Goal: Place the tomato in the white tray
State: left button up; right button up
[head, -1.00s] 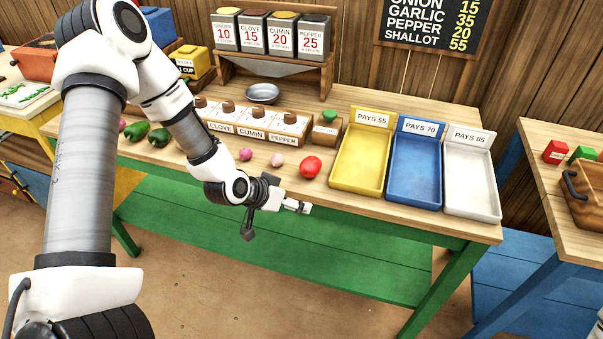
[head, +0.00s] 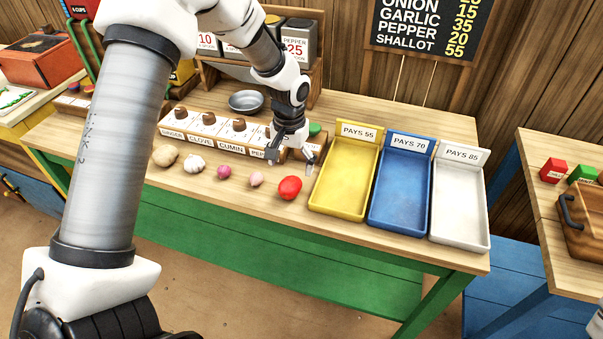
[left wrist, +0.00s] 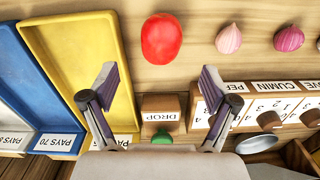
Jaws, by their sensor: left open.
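The red tomato (head: 289,188) lies on the wooden table, just left of the yellow tray. It also shows at the top of the left wrist view (left wrist: 161,39), ahead of the fingers. The white tray (head: 459,240), labelled PAYS 85, is at the right end of the table. Its labelled end shows at the left edge of the left wrist view. My left gripper (head: 292,158) is open and empty above the table, just behind the tomato and in front of the drop box. The fingers (left wrist: 157,95) are spread wide and apart from the tomato. My right gripper is not in view.
The yellow tray (head: 315,200) and blue tray (head: 373,222) stand between tomato and white tray. A shallot (head: 256,179), a red onion (head: 224,172) and garlic (head: 195,163) lie left of the tomato. Behind are spice boxes (head: 203,138) and a metal bowl (head: 246,101).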

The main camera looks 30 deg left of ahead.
aim_at(290, 181)
pick_arm(q)
jog(key=f+p, duration=0.1)
jog(key=f, duration=0.1)
jog(key=s+f, duration=0.1)
jog(key=f, duration=0.1)
jog(key=shift+s+a+f+p, duration=0.1)
jog(key=shift+f+p, duration=0.1)
jog(key=shift+p, duration=0.15)
jog(key=f, duration=0.1)
jog(key=w+f, duration=0.1)
jog(key=f, duration=0.1)
jog(key=shift+s, duration=0.1)
jog(key=shift+s+r, duration=0.15)
jog(key=c, duration=1.4)
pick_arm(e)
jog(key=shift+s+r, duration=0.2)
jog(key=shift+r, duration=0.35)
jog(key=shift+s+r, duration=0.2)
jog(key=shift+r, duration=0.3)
pick_arm(q)
jog(key=shift+r, duration=0.1)
